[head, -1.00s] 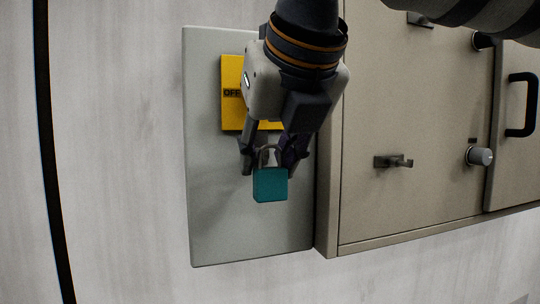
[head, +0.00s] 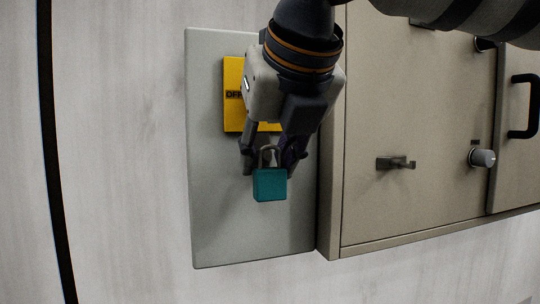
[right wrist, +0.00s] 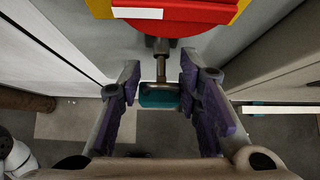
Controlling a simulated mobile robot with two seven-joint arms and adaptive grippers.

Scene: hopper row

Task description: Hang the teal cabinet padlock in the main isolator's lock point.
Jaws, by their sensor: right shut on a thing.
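The teal padlock (head: 270,184) hangs upright with its grey shackle up, in front of the grey panel. My right gripper (head: 270,166) is shut on it, one finger on each side. In the right wrist view the padlock (right wrist: 158,97) lies between the fingertips of the right gripper (right wrist: 159,85). The main isolator's yellow plate (head: 233,112), marked OFF, is partly hidden behind my gripper. In the right wrist view its red part (right wrist: 180,17) sits above a short grey lock point (right wrist: 160,46). The shackle is close to this; I cannot tell whether it passes through. My left gripper is out of view.
A beige cabinet (head: 420,120) stands right of the grey panel (head: 215,210) and projects forward.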

